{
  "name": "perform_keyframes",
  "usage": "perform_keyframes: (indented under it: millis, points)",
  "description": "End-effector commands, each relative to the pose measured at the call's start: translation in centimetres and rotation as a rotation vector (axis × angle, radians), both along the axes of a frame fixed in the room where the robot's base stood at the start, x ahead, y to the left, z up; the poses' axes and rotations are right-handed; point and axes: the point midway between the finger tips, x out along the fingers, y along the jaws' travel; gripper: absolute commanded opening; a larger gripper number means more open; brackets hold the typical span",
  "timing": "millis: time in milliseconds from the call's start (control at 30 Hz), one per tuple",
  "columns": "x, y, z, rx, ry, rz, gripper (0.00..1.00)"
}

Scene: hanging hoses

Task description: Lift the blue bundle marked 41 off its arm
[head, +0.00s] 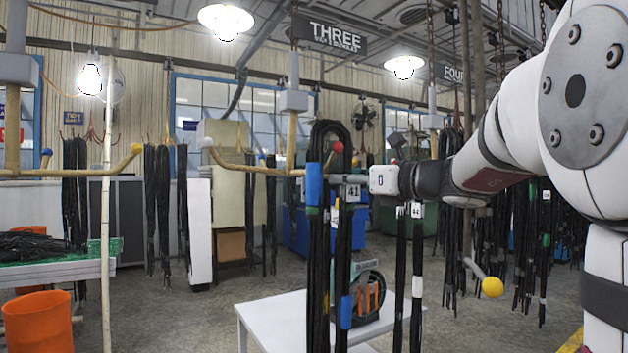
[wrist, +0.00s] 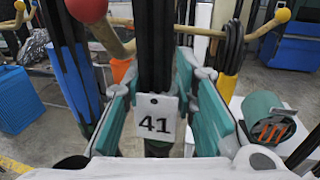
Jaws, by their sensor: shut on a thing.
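The black hose bundle (head: 333,127) with blue bands and a white tag marked 41 (head: 353,193) hangs as a tall loop in the middle of the head view. The red-tipped end (head: 337,148) of a tan arm (head: 265,170) shows within the loop, between its two legs. The loop's top is above this tip. My gripper (head: 352,179) comes from the right and is shut on the right leg at the tag. In the wrist view my gripper (wrist: 158,75) has a teal pad on each side of this leg, with the tag (wrist: 155,122) facing me.
Black hoses with white tags (head: 416,210) hang just right of the bundle, below my wrist. A white table (head: 270,315) with a green reel (head: 368,292) stands below. A yellow ball tip (head: 492,287) is at lower right. Other hoses (head: 157,205) hang left. Orange bins (head: 38,322) are lower left.

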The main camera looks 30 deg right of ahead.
Motion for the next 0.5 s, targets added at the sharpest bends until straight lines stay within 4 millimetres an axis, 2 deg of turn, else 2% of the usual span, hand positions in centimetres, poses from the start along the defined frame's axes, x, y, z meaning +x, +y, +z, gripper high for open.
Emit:
perform_keyframes:
  millis: [500]
  points:
    - [-3.3, -0.2, 0.3, 0.001, -0.005, -0.001, 0.00]
